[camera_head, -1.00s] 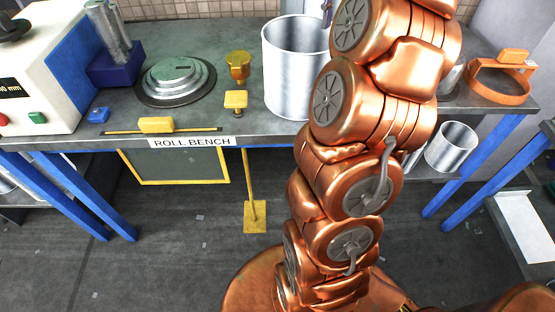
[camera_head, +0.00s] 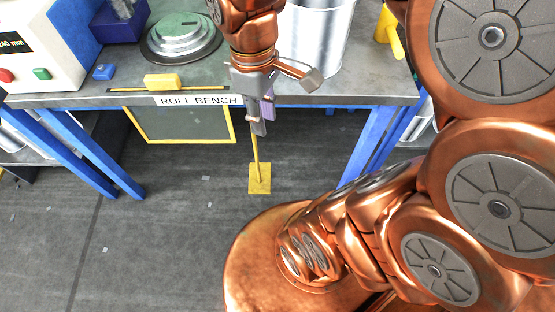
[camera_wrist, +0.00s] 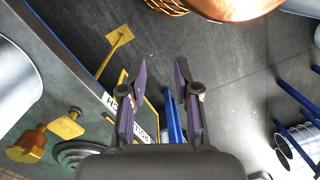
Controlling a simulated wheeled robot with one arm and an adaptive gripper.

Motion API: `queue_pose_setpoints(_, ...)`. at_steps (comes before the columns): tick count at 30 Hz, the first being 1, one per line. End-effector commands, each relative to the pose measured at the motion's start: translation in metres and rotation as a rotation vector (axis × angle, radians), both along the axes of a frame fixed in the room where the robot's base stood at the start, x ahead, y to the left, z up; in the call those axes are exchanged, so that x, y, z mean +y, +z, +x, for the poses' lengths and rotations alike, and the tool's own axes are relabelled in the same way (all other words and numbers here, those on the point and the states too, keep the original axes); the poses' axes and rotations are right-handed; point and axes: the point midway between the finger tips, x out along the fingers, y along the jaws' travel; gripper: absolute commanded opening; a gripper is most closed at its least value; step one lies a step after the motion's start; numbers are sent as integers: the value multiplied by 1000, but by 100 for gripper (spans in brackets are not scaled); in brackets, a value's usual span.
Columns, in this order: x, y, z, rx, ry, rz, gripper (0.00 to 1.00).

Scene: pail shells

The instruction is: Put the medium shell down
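A large open silver shell (camera_head: 316,42) stands upright on the bench, behind and to the right of my gripper; its top is cut off in the head view. It also shows at the left edge of the wrist view (camera_wrist: 14,85). Another silver shell (camera_head: 424,128) is partly seen below the bench at the right. I cannot tell by size which one is the medium shell. My gripper (camera_wrist: 160,62) is open, with nothing between its fingers. In the head view my gripper (camera_head: 264,104) hangs at the bench's front edge, apart from the shell.
The bench (camera_head: 120,82) carries a stepped round plate (camera_head: 182,36), a yellow block (camera_head: 163,82) and a blue block (camera_head: 104,72). A yellow piece (camera_head: 389,28) is at its right. A yellow foot pedal (camera_head: 260,178) stands on the floor. The floor in front is clear.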

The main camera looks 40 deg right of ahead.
Motion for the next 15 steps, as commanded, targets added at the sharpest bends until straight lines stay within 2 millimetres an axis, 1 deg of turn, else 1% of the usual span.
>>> queue_pose_setpoints(1, 7, -10, -16, 10, -76, -11, 31)
queue_pose_setpoints(3, 15, -23, -33, 20, -191, -25, 31)
queue_pose_setpoints(6, 21, -38, -55, 35, -330, -46, 31)
queue_pose_setpoints(10, 26, -51, -72, 45, -446, -62, 31)
queue_pose_setpoints(15, 25, -55, -77, 45, -493, -68, 31)
